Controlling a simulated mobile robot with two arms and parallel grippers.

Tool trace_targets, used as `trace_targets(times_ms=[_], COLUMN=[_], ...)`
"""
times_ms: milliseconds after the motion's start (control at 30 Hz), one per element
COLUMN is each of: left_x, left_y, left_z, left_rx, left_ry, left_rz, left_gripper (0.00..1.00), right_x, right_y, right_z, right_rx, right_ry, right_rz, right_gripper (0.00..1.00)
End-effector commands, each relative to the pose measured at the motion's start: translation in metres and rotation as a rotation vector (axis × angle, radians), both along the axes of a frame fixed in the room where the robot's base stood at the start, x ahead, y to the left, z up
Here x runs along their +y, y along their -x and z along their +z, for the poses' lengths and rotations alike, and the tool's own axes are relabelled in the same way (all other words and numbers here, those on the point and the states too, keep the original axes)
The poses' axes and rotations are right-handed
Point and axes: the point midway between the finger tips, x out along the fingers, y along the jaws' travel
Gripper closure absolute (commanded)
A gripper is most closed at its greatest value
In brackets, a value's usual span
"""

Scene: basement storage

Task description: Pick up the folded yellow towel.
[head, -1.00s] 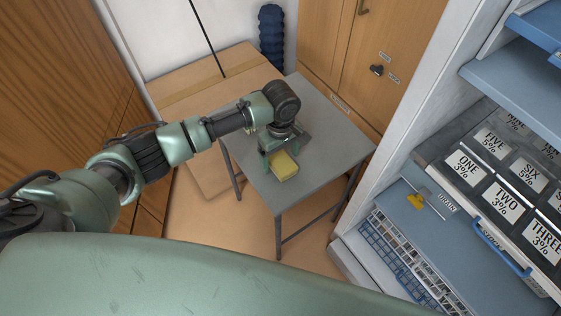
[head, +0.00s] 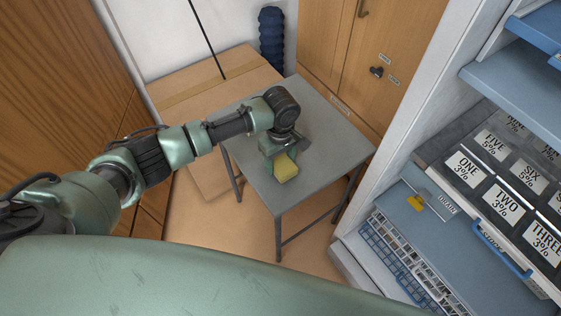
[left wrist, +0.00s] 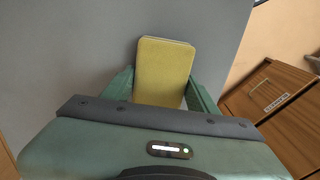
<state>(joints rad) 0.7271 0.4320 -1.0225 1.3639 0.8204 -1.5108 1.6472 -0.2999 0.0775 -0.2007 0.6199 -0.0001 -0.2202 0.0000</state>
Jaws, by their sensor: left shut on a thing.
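The folded yellow towel (head: 285,168) is on the small grey table (head: 312,196) in the head view. My left gripper (head: 280,162) is over the table with its fingers on either side of the towel. In the left wrist view the towel (left wrist: 164,72) sits between the two green fingers, and the left gripper (left wrist: 162,92) is shut on it. I cannot tell whether the towel touches the tabletop or is just above it. My right gripper is not in view.
A cardboard box (head: 185,105) stands behind and left of the table. A wooden cabinet (head: 350,60) is behind it, with a dark blue ribbed roll (head: 271,38) beside it. A shelf unit with labelled bins (head: 500,195) is on the right. The table's front and right are bare.

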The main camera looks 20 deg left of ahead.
Motion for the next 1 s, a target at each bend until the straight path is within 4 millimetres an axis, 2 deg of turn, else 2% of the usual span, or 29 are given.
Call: trace_targets(times_ms=[167,267,500,700,833,1000], left_x=[0.000,-0.001,-0.001,-0.001,-0.001,-0.001], left_y=[-0.001,-0.001,-0.002,-0.001,-0.001,-0.001], left_z=[0.023,0.043,0.114,0.163,0.183,0.194], left_rx=[-0.005,-0.005,-0.007,-0.004,-0.005,-0.001], left_ry=[0.002,0.004,0.004,0.003,0.002,0.002], left_rz=[-0.001,-0.001,-0.002,-0.001,0.000,0.000], left_gripper=[0.81,0.81,0.81,0.81,0.81,0.81], right_x=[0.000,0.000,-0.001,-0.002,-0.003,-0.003], right_y=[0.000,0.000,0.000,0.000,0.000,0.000], right_z=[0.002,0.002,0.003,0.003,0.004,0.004], right_rx=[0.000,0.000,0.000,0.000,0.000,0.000], right_ry=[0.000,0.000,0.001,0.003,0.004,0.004], right_rz=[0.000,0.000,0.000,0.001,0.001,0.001], right_gripper=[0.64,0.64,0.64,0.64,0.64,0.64])
